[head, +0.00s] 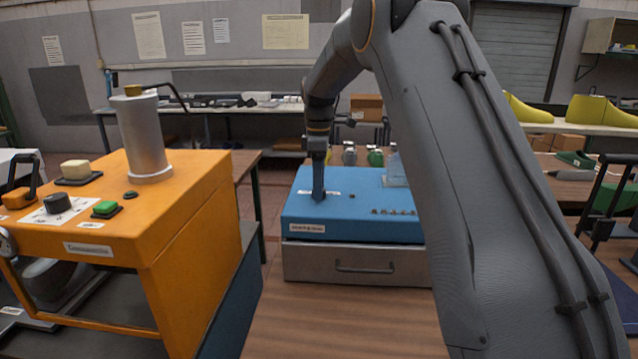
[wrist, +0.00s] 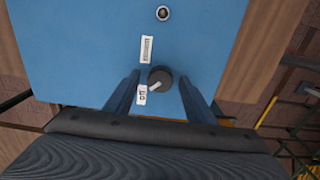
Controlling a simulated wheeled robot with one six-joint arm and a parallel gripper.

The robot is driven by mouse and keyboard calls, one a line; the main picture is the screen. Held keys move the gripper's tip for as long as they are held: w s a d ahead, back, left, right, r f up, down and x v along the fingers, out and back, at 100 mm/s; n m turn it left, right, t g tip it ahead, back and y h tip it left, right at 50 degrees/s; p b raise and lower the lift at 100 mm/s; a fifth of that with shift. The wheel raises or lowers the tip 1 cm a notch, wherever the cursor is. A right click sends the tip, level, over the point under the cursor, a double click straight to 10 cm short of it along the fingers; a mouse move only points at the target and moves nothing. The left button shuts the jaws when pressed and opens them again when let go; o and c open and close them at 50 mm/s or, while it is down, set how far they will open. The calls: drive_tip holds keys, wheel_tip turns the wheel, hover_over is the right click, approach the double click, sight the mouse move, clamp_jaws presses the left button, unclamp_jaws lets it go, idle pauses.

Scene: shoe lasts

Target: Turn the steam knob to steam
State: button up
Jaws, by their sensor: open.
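The steam knob seems to be the round grey knob (wrist: 163,75) with a pale pointer, on top of a blue box (head: 350,228). Its pointer is angled toward a short white label (wrist: 142,95), too small to read surely. A longer white label (wrist: 147,49) lies further along the top. My gripper (head: 318,196) points down at the box top. In the wrist view my gripper (wrist: 160,78) is open, with one finger on each side of the knob and a visible gap to it. In the head view the gripper hides the knob.
The blue box stands on a metal drawer unit (head: 350,263) on a wooden table. Small studs (head: 395,212) line its front right. An orange machine (head: 190,215) with a metal cylinder (head: 143,135) and a black knob (head: 57,203) stands at left. Small items (head: 375,157) sit behind the box.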

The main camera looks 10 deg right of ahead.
drive_tip(key=c, duration=1)
drive_tip(key=shift+c, duration=0.2)
drive_tip(key=shift+m, duration=0.3)
drive_tip(key=m, duration=1.3)
drive_tip(key=shift+p, duration=0.3)
drive_tip(key=shift+m, duration=2.1)
